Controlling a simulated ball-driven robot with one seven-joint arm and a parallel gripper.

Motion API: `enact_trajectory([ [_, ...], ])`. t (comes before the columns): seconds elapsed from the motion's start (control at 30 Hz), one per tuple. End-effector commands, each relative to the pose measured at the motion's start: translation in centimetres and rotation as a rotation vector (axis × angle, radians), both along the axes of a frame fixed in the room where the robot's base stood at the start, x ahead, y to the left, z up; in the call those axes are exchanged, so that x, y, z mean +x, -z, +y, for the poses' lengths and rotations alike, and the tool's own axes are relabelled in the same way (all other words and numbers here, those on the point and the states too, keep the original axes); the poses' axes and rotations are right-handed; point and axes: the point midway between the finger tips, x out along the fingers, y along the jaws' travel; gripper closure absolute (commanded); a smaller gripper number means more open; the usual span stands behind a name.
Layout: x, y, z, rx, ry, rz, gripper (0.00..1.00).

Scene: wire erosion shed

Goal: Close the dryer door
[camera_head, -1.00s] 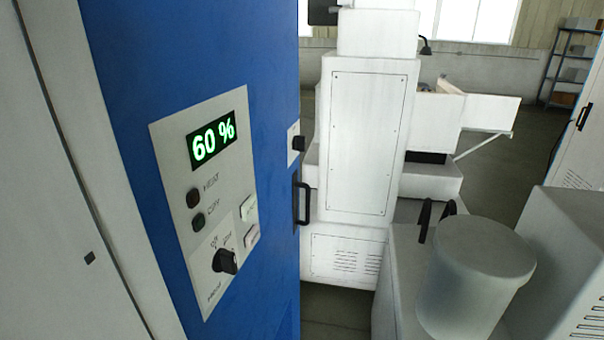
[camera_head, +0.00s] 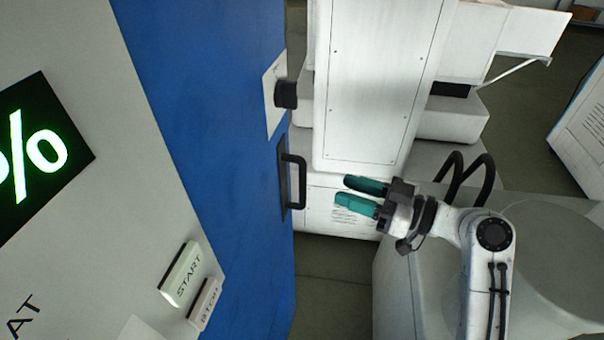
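The blue dryer front (camera_head: 215,130) stands at the left, seen at a steep angle. A black bar handle (camera_head: 299,182) and a black knob (camera_head: 286,94) on a pale plate sit near its right side. I cannot tell from this angle how far the door stands open. My gripper (camera_head: 342,190) has two teal fingers with a narrow gap between them and nothing in it. It points left towards the handle and is to the right of it, apart from it in the picture.
A pale control panel (camera_head: 120,180) with a green display and a start button (camera_head: 181,274) fills the left. A tall white machine (camera_head: 375,80) stands behind. A grey machine with a large cylinder (camera_head: 570,260) is at the right. Bare floor (camera_head: 335,290) shows between.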

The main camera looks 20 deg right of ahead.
Motion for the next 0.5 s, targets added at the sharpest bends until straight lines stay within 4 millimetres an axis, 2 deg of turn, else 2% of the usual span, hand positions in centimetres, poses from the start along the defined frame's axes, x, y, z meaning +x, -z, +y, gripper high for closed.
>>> enact_trajectory([
  [0.17, 0.9, -0.9, 0.4, 0.005, -0.003, -0.035, 0.62],
  [0.5, 5.4, -1.0, 4.2, 0.006, -0.006, -0.030, 0.62],
])
